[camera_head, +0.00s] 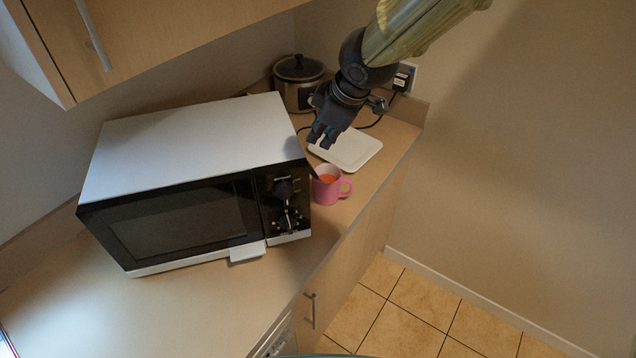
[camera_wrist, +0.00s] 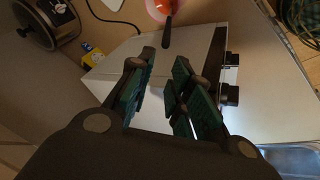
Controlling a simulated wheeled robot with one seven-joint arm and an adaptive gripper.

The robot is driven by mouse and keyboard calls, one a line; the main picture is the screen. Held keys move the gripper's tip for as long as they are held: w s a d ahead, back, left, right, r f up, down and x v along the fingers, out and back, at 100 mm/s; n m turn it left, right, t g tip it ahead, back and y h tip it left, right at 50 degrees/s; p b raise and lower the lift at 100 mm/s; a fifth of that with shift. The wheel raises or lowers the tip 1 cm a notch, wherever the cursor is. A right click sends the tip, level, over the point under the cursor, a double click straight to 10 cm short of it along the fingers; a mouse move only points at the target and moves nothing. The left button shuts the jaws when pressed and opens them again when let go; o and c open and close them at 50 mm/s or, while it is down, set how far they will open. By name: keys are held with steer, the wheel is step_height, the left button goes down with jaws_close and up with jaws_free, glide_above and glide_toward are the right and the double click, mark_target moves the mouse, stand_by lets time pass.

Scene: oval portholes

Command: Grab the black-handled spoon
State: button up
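A pink mug (camera_head: 333,187) with orange contents stands on the counter right of the microwave. A dark handle, apparently the black-handled spoon (camera_head: 314,173), rises from it toward the microwave's corner. In the wrist view the spoon handle (camera_wrist: 167,32) sticks out from the mug (camera_wrist: 150,9) at the top edge; the spoon's bowl is hidden. My gripper (camera_head: 321,142) is above the counter, behind and above the mug. In the wrist view its green-padded fingers (camera_wrist: 160,88) are apart, with nothing held between them, and the handle lies beyond the fingertips.
A white microwave (camera_head: 195,145) with a black front stands close on the left of the mug. A white board (camera_head: 352,150) lies behind the mug, and a cooker (camera_head: 298,85) stands in the back corner. A wall is on the right.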

steer(key=b, duration=0.5)
glide_toward(313, 171)
steer(key=shift+p+x, duration=1)
steer(key=shift+x, duration=3.35)
steer(key=shift+c, duration=0.3)
jaws_close()
